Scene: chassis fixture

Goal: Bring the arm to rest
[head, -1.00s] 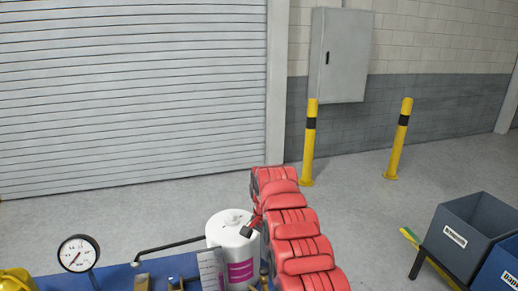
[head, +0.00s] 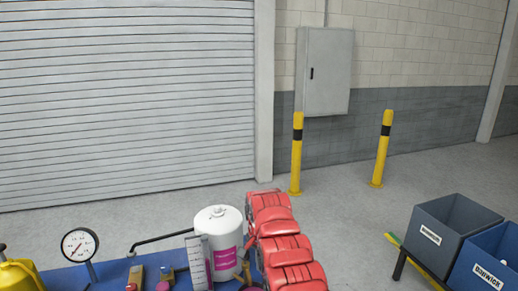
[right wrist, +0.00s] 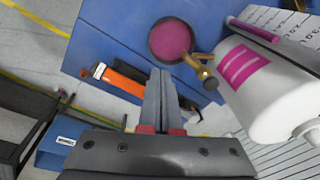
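My right arm (head: 283,250) is red and rises from the bottom of the head view, right of the white canister (head: 218,228). Its gripper is not clear in the head view. In the right wrist view my right gripper (right wrist: 159,75) has its two grey fingers together, with nothing visible between them. The fingers point over the blue bench top (right wrist: 110,40). A round magenta-topped part (right wrist: 170,38) with a brass fitting (right wrist: 200,70) lies past the tips. The canister with its magenta label (right wrist: 262,85) is to the right. My left gripper is not in view.
A gauge (head: 80,245) and a yellow can (head: 18,275) stand at the bench's left. A grey bin (head: 435,235) and a blue bin (head: 485,268) stand at right. Orange-and-black items (right wrist: 115,80) lie near the bench edge. Two yellow bollards (head: 297,155) stand behind on open floor.

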